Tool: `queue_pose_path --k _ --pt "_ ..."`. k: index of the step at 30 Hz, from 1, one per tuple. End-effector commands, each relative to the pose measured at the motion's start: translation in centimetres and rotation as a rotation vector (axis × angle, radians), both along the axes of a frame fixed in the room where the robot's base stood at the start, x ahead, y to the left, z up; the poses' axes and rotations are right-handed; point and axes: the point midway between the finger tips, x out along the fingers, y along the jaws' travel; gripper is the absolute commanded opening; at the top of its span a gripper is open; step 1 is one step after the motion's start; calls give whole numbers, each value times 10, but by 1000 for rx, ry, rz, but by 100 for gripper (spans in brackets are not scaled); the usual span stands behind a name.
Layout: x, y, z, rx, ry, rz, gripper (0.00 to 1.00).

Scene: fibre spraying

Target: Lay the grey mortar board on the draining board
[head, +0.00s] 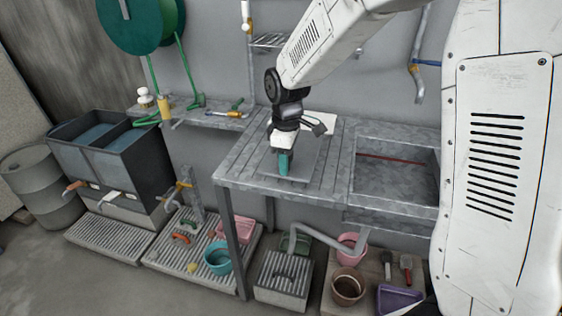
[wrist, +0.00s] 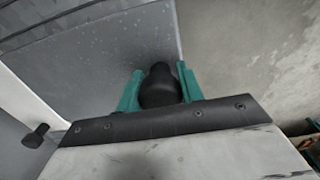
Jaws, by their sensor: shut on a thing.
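The grey mortar board (head: 308,165) is a flat square plate over the ribbed draining board (head: 240,165), left of the sink. My gripper (head: 284,163), with teal fingers, points down at it. In the wrist view, the fingers (wrist: 160,92) are shut around a dark rounded handle (wrist: 160,84), and the speckled grey plate (wrist: 110,60) spreads out beyond it. The plate looks roughly level in the head view. I cannot tell whether it touches the draining board or hangs just above it.
The sink basin (head: 392,180) with a red bar is to the right. A side shelf (head: 215,119) with small tools is at the left. Buckets, including a teal one (head: 217,258), and crates stand on the floor below. The draining board's left end is bare.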

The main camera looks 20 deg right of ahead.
Motion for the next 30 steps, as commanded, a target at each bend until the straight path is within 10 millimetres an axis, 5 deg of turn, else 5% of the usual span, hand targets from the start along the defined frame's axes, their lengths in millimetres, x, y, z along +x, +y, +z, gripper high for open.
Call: queue_pose_path --k 3,8,18,28,29,30 --pt "26 2 -3 0 0 -1 6" --pt "43 3 -4 0 -1 0 6" --pt "43 3 -37 0 1 -1 6" --pt "44 3 -41 0 0 -1 6" --pt "43 3 -41 0 1 -1 43" --pt "43 3 -41 0 0 -1 54"
